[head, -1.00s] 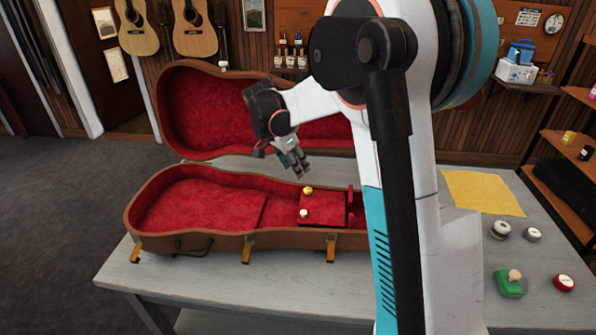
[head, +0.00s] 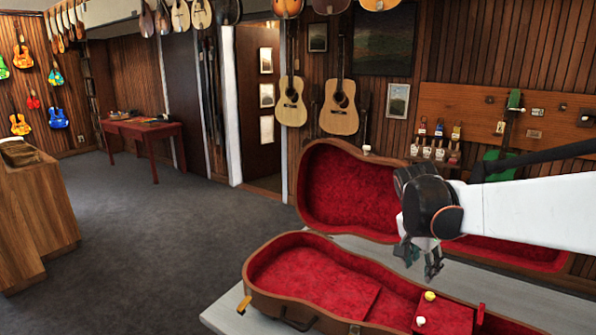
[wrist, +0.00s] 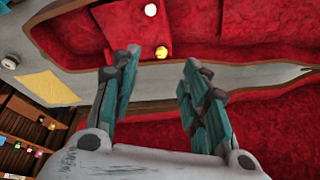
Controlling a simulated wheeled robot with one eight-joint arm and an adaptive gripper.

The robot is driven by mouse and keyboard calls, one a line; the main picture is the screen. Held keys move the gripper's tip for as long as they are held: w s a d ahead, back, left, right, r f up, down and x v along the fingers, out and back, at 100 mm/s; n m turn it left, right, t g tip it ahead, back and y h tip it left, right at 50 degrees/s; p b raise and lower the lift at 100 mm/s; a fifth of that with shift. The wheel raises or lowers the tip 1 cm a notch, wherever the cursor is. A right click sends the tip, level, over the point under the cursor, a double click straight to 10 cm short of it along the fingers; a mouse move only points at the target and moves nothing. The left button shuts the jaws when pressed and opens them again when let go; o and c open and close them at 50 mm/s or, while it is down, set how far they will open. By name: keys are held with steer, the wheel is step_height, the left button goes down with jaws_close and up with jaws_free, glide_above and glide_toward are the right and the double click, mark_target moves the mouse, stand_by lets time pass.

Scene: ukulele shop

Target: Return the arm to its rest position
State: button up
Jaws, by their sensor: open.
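My gripper (head: 421,262) hangs with its fingers pointing down above the open guitar case (head: 262,278) in the head view. In the wrist view my gripper (wrist: 160,62) shows two teal and grey fingers apart, with nothing between them. The case has a brown shell and a red plush lining, and its lid (head: 338,190) stands open behind. A yellow knob (head: 429,295) and a white knob (head: 420,321) sit at the red compartment in the case. The yellow knob (wrist: 161,52) and white knob (wrist: 150,10) also show in the wrist view, beyond the fingertips.
The case lies on a grey table (head: 227,314). A yellow cloth (wrist: 45,88) and a round item (wrist: 10,62) lie on the table in the wrist view. Wall guitars (head: 339,106) hang behind. Open carpeted floor (head: 150,235) lies to the left.

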steer(key=s+a+n+t+y, duration=0.1)
steer(key=s+a+n, duration=0.2)
steer(key=s, duration=0.4)
steer(key=s+a+n+t+y, duration=0.1)
steer(key=s+a+n+t, duration=0.1)
steer(key=s+n, duration=0.3)
steer(key=s+a+n+t+y+b, duration=0.1)
steer(key=s+a+n, duration=0.3)
steer(key=s, duration=0.7)
steer(key=shift+s+a+f+t, duration=0.2)
steer(key=shift+a+f+t, duration=0.2)
steer(key=shift+a, duration=0.2)
